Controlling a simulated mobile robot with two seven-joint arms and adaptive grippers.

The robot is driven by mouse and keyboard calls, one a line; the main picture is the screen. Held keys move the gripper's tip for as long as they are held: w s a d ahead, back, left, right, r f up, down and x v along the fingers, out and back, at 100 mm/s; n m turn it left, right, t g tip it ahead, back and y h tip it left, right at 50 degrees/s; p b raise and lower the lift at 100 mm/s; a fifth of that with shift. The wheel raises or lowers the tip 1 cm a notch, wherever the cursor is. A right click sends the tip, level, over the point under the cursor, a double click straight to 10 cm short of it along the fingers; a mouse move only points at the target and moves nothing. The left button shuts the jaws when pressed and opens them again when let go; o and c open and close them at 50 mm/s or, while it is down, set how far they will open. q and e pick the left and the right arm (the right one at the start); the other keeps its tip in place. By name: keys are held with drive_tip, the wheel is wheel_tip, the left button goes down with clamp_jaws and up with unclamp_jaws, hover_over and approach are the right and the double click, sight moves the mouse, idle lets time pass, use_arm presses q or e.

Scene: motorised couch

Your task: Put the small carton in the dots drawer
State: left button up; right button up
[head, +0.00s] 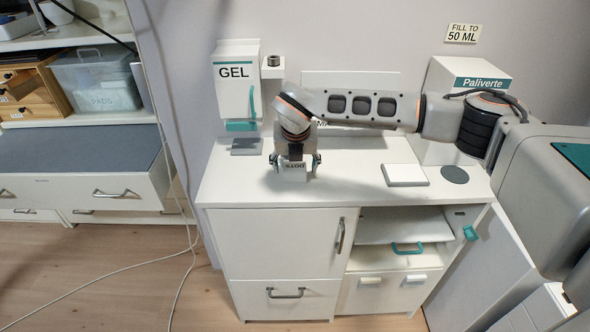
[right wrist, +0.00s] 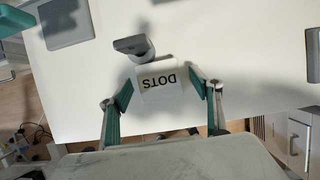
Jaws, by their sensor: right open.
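The cabinet below has a large drawer (head: 286,296) and small drawers (head: 376,296) at lower right, all apparently shut. I see no DOTS label on any drawer. My left gripper is not in view.
A GEL dispenser (head: 236,85) hangs on the wall behind. A white flat box (head: 404,174) and a dark disc (head: 455,174) lie right on the counter. A white Paliverte box (head: 466,75) stands behind. Shelving with a wooden drawer unit (head: 32,88) is far left.

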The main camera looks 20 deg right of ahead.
drive_tip(key=shift+f, duration=0.15)
drive_tip(key=c, duration=1.1)
drive_tip(key=shift+c, duration=0.7)
drive_tip(key=shift+r, duration=0.2)
